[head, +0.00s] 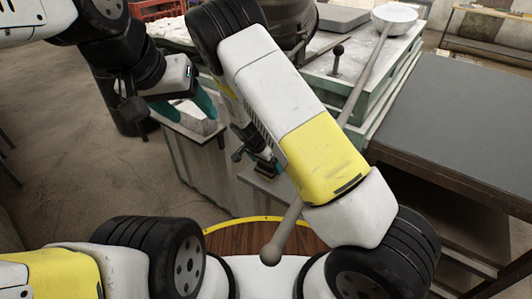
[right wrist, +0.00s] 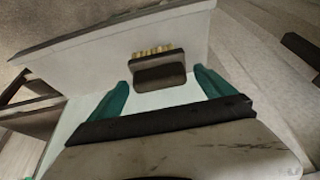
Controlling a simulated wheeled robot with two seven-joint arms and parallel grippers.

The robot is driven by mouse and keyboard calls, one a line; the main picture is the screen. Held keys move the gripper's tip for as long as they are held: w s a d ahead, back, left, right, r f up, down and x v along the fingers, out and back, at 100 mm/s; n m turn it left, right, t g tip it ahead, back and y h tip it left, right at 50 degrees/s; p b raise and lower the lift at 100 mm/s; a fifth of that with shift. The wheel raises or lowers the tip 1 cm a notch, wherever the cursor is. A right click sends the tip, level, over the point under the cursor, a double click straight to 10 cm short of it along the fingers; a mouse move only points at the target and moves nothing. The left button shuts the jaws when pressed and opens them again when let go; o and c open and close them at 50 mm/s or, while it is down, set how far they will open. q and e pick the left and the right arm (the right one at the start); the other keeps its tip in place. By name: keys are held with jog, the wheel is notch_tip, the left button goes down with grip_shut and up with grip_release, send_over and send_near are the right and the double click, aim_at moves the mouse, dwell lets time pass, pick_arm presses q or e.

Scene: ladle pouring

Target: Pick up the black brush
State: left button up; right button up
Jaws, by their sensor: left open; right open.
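The black brush (right wrist: 160,76) with tan bristles shows in the right wrist view, on or against a pale shelf-like surface (right wrist: 100,62). My right gripper (right wrist: 162,84) is open, its teal fingers apart on either side of the brush; I see no grip on it.
A long ladle (head: 394,14) lies across the green-edged workbench (head: 385,85), its handle passing behind my right arm and ending near my base. A dark pot (head: 285,18) stands at the back. A grey table (head: 460,120) is on the right. Bare floor (head: 70,160) lies to the left.

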jog(key=shift+f, duration=0.1)
jog(key=shift+c, duration=0.4)
jog(key=c, duration=1.3)
jog(key=shift+o, duration=0.2)
